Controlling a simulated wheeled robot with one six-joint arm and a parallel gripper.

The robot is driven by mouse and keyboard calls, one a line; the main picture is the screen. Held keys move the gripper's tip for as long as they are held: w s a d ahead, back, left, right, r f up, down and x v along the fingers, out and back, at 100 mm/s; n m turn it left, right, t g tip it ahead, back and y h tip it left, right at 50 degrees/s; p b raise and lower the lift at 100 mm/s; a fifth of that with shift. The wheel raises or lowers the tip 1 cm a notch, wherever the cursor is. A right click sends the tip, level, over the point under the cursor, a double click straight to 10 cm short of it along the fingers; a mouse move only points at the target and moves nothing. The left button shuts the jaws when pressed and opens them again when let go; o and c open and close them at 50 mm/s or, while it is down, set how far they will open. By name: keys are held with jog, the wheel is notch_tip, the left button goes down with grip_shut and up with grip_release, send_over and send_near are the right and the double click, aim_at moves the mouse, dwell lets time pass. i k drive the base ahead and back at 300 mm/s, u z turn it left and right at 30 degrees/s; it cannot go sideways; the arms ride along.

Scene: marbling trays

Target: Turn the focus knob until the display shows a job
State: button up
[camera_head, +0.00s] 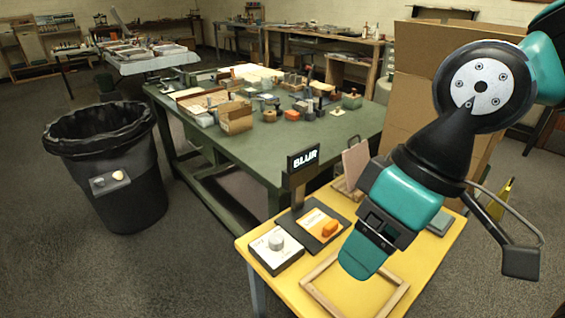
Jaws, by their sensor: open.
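A small black display (303,158) reads "BLUR" on a post at the back left of the yellow table. A white box with a round grey knob (276,243) sits at the table's front left corner; its lettering is too small to read. To its right, an orange and white unit with an orange knob (330,229) lies on a dark mat. I cannot tell from labels which one is the focus knob. My gripper (362,258), teal and black, is open and appears empty. It points down over the table, right of both knobs and apart from them. One finger is largely hidden.
A wooden frame (318,297) lies on the yellow table (252,247) beneath my gripper. A tilted wooden board (355,160) stands behind. A green table (240,150) with many small items is beyond. A black bin (140,205) with a knob panel stands left.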

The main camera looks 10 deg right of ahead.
aim_at(275, 240)
jog(key=k, duration=1)
jog(key=z, duration=1.3)
jog(key=i, duration=0.95)
jog(key=u, duration=2.3)
jog(key=i, duration=0.5)
